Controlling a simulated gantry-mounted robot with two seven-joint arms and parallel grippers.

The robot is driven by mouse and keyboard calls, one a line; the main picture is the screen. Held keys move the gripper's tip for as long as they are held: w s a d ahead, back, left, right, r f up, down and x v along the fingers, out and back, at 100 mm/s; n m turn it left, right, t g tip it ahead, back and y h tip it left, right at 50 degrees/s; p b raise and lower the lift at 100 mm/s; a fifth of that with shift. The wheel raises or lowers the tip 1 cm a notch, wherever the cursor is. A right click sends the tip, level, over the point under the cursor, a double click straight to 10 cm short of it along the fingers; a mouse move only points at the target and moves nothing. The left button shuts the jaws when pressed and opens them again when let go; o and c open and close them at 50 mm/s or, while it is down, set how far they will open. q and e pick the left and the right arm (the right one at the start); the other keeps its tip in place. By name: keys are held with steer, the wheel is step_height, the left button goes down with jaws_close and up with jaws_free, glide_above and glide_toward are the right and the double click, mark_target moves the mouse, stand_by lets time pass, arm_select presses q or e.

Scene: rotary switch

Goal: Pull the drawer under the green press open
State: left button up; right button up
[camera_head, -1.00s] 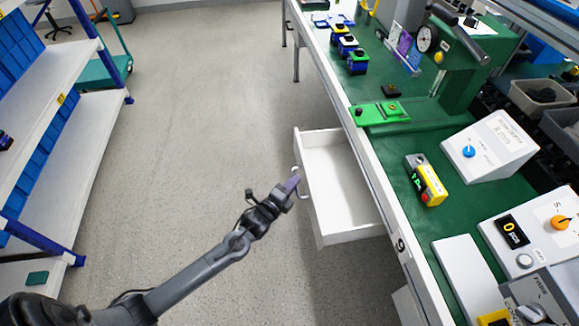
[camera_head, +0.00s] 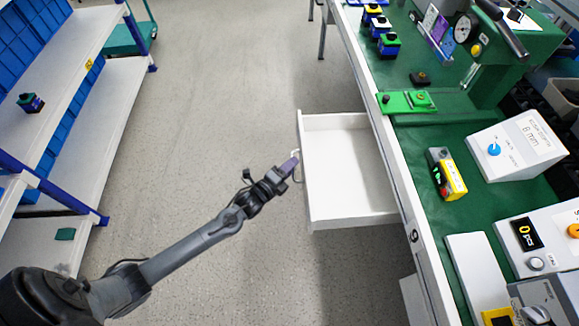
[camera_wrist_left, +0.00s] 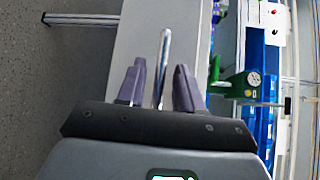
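The white drawer (camera_head: 345,165) sticks out from under the bench, below the green press (camera_head: 487,58), and its inside looks empty. Its metal handle (camera_wrist_left: 163,65) is on the drawer front. My left gripper (camera_head: 291,164) is at that handle, on the aisle side of the drawer. In the left wrist view, the two purple fingers of the left gripper (camera_wrist_left: 159,82) are on either side of the handle bar, with a gap visible on each side, so it looks open around the bar. My right gripper is not in view.
The green bench top (camera_head: 410,160) holds a yellow button box (camera_head: 447,175), a white box with a blue knob (camera_head: 515,147) and a green fixture plate (camera_head: 408,102). A shelf rack (camera_head: 100,110) stands at left. The floor (camera_head: 210,110) between is clear.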

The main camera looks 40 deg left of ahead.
arm_select(q)
steer(key=shift+s, duration=0.1)
steer(key=s+r+p, duration=0.1)
steer(key=s+p, duration=0.2)
steer(key=s, duration=0.7)
steer(key=shift+s+a+r+p, duration=0.25)
steer(key=shift+a+p, duration=0.1)
steer(key=shift+a, duration=0.1)
